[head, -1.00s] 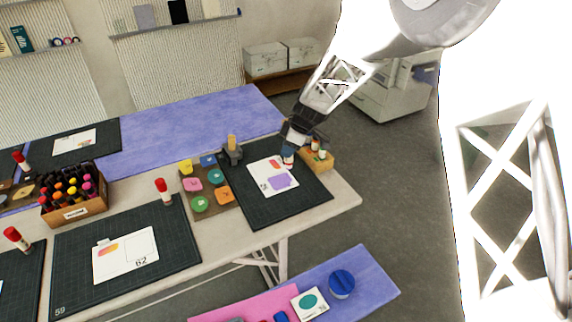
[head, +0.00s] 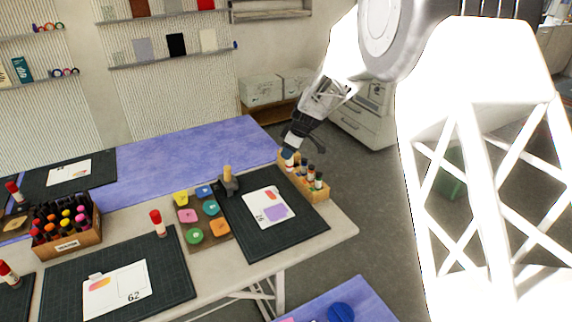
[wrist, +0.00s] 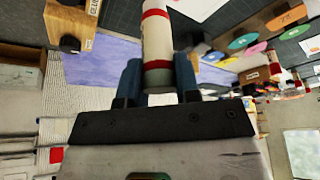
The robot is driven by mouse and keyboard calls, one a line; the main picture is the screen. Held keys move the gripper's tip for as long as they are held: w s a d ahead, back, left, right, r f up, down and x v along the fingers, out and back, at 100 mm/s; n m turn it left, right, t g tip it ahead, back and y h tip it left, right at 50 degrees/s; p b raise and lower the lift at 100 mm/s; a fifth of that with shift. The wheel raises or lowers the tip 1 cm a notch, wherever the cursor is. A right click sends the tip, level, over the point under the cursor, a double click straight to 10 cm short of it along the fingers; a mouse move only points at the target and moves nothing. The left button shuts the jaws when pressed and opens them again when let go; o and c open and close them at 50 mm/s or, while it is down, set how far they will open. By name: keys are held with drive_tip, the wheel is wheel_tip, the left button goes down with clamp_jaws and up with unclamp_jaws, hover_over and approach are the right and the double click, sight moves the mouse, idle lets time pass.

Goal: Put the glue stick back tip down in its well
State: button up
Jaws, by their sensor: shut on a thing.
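The glue stick (wrist: 157,45), white with red bands, is held between the blue fingers of my gripper (wrist: 158,85) in the wrist view. Its far end runs out of the top of that view, so I cannot tell which way its tip points. In the head view my gripper (head: 290,153) is above the far left end of the wooden glue block (head: 318,194). The block stands at the table's right edge and holds several sticks.
A dark cutting mat (head: 300,236) with a white card (head: 262,220) lies left of the block. A grey stand with a wooden peg (head: 229,184) is at the mat's far left corner. Colored pots (head: 188,216) and a marker crate (head: 68,245) are further left.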

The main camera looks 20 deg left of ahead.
drive_tip(key=w+r+m+t, duration=0.1)
drive_tip(key=w+r+m, duration=0.1)
drive_tip(key=w, duration=1)
drive_tip(key=shift+w+a+r+m, duration=0.15)
drive_tip(key=shift+a+r+m, duration=0.15)
drive_tip(key=shift+a, duration=0.05)
drive_tip(key=shift+f, duration=0.2)
drive_tip(key=shift+f, duration=2.6)
drive_tip(key=shift+f, duration=2.85)
idle(0.8)
